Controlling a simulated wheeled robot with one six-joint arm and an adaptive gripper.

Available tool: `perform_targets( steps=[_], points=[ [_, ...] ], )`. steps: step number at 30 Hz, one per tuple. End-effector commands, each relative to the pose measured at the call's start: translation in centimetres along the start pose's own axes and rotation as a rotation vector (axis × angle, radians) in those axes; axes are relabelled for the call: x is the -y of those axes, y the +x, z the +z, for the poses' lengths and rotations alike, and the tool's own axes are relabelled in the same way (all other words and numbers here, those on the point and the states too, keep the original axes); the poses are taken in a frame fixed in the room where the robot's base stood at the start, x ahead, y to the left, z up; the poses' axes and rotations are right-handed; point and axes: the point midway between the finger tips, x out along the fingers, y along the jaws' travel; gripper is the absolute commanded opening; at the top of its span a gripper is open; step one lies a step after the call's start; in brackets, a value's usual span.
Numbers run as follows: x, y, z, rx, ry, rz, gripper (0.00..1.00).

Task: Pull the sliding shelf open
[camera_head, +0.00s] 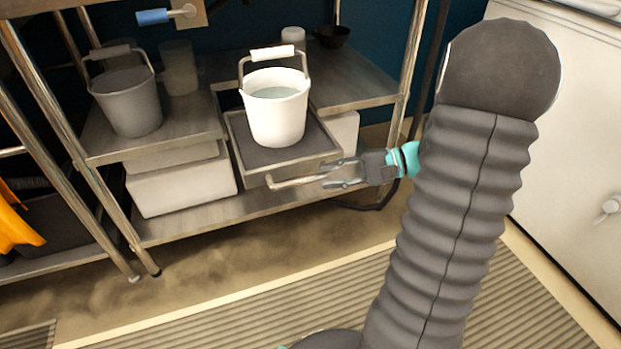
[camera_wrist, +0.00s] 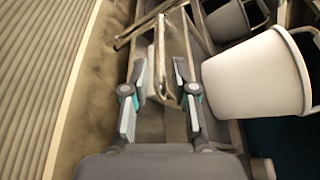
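The sliding shelf (camera_head: 252,163) is a grey metal tray between two fixed shelf sections. Its front edge stands out somewhat beyond them. A white bucket (camera_head: 277,118) of liquid stands on it, and its side fills the right of the wrist view (camera_wrist: 256,78). A pale bar handle (camera_head: 288,182) runs along the shelf's front. My gripper (camera_head: 327,175) is at the right part of this handle. In the wrist view, the gripper's fingers (camera_wrist: 160,74) are apart, with the handle (camera_wrist: 157,50) between them. Contact with the handle cannot be made out.
A grey bucket (camera_head: 128,103) and a clear container (camera_head: 179,70) stand on the left shelf. White boxes (camera_head: 180,187) sit on the lower shelf. A metal rack post (camera_head: 412,75) rises right of the sliding shelf. The floor (camera_head: 215,250) in front is clear.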

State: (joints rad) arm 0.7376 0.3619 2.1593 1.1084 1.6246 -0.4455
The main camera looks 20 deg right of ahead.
Motion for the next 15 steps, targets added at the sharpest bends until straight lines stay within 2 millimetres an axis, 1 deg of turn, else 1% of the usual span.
perform_targets(
  steps=[1, 6, 9, 15],
  points=[
    [0.0, -1.1, -0.1, -0.003, 0.000, -0.001, 0.27],
    [0.0, -3.8, -0.1, -0.001, 0.001, -0.001, 0.27],
    [-0.1, -4.8, 0.0, 0.000, 0.001, 0.001, 0.27],
    [0.0, -5.6, 0.0, 0.002, 0.001, 0.001, 0.27]
  ],
)
